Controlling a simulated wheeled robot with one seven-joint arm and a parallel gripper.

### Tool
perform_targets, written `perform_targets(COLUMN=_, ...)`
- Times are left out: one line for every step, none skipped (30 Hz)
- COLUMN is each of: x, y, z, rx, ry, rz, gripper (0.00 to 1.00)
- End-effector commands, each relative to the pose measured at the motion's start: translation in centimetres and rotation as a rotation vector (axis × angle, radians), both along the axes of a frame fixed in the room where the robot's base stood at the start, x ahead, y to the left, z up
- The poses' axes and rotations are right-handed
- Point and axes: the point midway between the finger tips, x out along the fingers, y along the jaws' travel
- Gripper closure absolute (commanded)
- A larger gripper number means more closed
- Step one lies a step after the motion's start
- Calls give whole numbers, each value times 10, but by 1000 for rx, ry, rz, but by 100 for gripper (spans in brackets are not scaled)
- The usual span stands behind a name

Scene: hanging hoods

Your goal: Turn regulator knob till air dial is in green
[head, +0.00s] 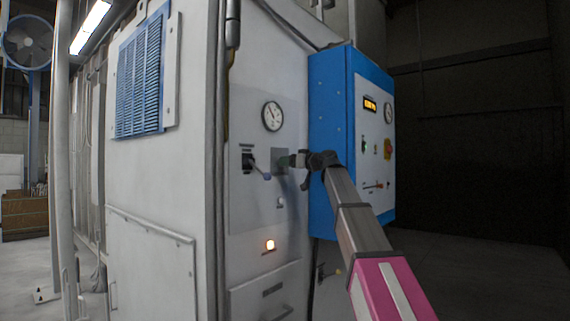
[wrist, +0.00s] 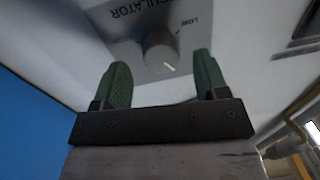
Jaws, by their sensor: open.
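The air dial (head: 272,116) is a round white gauge with a dark rim on the grey panel in the head view. Its needle is small, and I cannot make out a green zone. The regulator knob (wrist: 161,50) is grey and round with a pale pointer mark, in the wrist view. "REGULATOR" and "LOW" are printed near it. My gripper (wrist: 160,62) is open, its two green fingers apart on either side of the knob; contact is not visible. In the head view my gripper (head: 286,160) is at the panel below the dial and hides the knob.
A lever switch (head: 256,168) with a blue tip sits just left of my gripper. A blue control box (head: 330,110) juts out close on the right. An orange lamp (head: 270,245) glows lower on the panel. Open floor lies to the far right.

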Motion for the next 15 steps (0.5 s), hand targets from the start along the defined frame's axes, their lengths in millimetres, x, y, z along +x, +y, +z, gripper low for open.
perform_targets(x=5, y=6, z=1, rx=0, ry=0, rz=1, gripper=33)
perform_targets(x=7, y=9, z=1, rx=0, ry=0, rz=1, gripper=33)
perform_targets(x=9, y=12, z=0, rx=0, ry=0, rz=2, gripper=33)
perform_targets(x=10, y=14, z=0, rx=0, ry=0, rz=1, gripper=33)
perform_targets(x=11, y=16, z=0, rx=0, ry=0, rz=1, gripper=33)
perform_targets(x=12, y=17, z=0, rx=0, ry=0, rz=1, gripper=33)
perform_targets(x=13, y=18, z=0, rx=0, ry=0, rz=1, gripper=33)
perform_targets(x=13, y=19, z=0, rx=0, ry=0, rz=1, gripper=33)
perform_targets(x=14, y=20, z=0, rx=0, ry=0, rz=0, gripper=33)
perform_targets(x=14, y=20, z=0, rx=0, ry=0, rz=0, gripper=33)
perform_targets(x=14, y=20, z=0, rx=0, ry=0, rz=0, gripper=33)
perform_targets(x=14, y=20, z=0, rx=0, ry=0, rz=0, gripper=33)
perform_targets(x=14, y=20, z=0, rx=0, ry=0, rz=0, gripper=33)
perform_targets(x=14, y=20, z=0, rx=0, ry=0, rz=0, gripper=33)
perform_targets(x=14, y=20, z=0, rx=0, ry=0, rz=0, gripper=33)
